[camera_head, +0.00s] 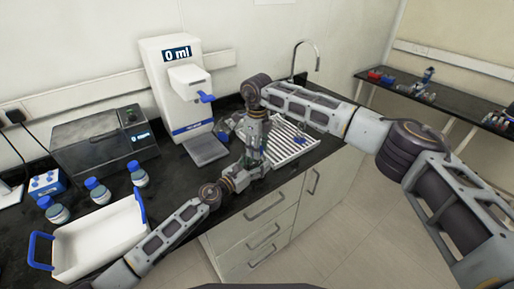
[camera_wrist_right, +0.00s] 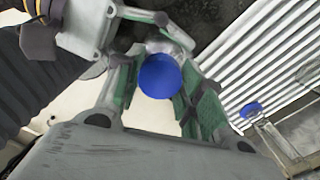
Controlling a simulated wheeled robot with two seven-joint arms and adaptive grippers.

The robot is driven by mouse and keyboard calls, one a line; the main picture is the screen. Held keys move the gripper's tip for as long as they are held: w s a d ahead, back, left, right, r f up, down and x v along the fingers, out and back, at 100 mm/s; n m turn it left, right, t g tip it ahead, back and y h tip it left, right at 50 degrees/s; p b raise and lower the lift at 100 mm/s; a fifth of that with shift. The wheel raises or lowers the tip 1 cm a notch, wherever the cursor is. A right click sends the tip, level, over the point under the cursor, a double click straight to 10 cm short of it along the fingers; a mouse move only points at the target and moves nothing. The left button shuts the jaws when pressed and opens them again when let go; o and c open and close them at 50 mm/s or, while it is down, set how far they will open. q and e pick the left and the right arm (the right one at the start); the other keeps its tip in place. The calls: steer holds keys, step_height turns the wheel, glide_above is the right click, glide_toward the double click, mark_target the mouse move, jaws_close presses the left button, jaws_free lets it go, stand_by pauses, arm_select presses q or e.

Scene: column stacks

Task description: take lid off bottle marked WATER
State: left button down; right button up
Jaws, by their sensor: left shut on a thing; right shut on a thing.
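My right gripper (camera_head: 254,152) reaches down from the right arm and meets my left gripper (camera_head: 248,162) above the counter's front edge. In the right wrist view the right gripper's green-padded fingers (camera_wrist_right: 160,95) are shut on a round blue lid (camera_wrist_right: 159,77). A pale, shiny part of the bottle (camera_wrist_right: 166,44) shows just behind the lid, with left gripper parts (camera_wrist_right: 150,17) around it. The left gripper is shut on this bottle. Its label is hidden, and I cannot tell whether the lid is seated or loosened.
Several other items stand left: blue-capped bottles (camera_head: 97,191), a white tray (camera_head: 82,228) with blue handles, a grey device (camera_head: 95,142) and a dispenser (camera_head: 176,100) reading "0 ml". A ribbed drain rack (camera_head: 290,150) lies right of the grippers, with a small blue item (camera_wrist_right: 250,109) on it.

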steer(key=shift+r, duration=1.25)
stand_by(0.6)
steer(key=shift+r, duration=1.85)
arm_select(q)
steer(key=shift+c, duration=1.7)
jaws_free()
steer(key=shift+v, duration=6)
